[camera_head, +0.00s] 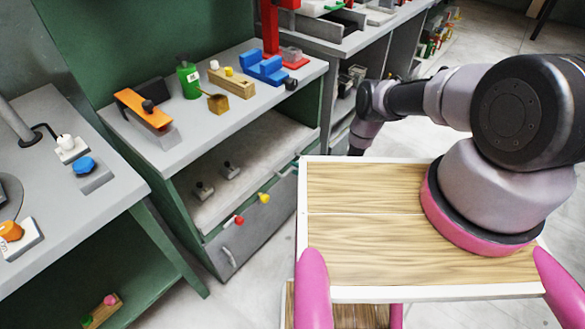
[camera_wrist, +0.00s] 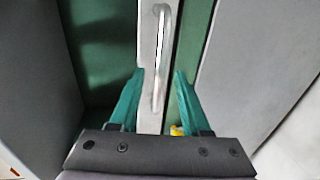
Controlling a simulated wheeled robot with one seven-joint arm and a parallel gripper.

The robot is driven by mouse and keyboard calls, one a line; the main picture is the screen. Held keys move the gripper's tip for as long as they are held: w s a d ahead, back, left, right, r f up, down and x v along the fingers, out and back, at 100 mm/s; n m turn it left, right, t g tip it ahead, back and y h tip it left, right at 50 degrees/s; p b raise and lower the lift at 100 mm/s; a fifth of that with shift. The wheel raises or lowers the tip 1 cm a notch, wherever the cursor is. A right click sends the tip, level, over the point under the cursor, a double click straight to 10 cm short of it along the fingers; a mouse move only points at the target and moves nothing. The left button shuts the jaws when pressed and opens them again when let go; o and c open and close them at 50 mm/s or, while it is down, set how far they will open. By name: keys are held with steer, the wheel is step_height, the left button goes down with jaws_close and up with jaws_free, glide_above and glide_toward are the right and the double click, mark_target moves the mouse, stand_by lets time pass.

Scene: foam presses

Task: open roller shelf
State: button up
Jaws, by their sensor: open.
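In the wrist view a pale narrow front panel (camera_wrist: 149,100) carries a long metal bar handle (camera_wrist: 161,50). My gripper (camera_wrist: 157,75) is open, its teal fingers apart on either side of the panel, with the handle ahead between them. Whether the fingers touch the panel is not clear. In the head view a grey-topped bench holds an open shelf (camera_head: 255,150) with small dark-handled tools on it.
A red knob (camera_head: 238,221) and a yellow knob (camera_head: 264,198) stick out near the grey front. An orange tool (camera_head: 144,108), a green bottle (camera_head: 189,77) and blue blocks (camera_head: 264,69) stand on the bench top. Another bench is at left; pale floor lies between them and me.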

steer(key=shift+x, duration=1.3)
jaws_close()
stand_by(0.5)
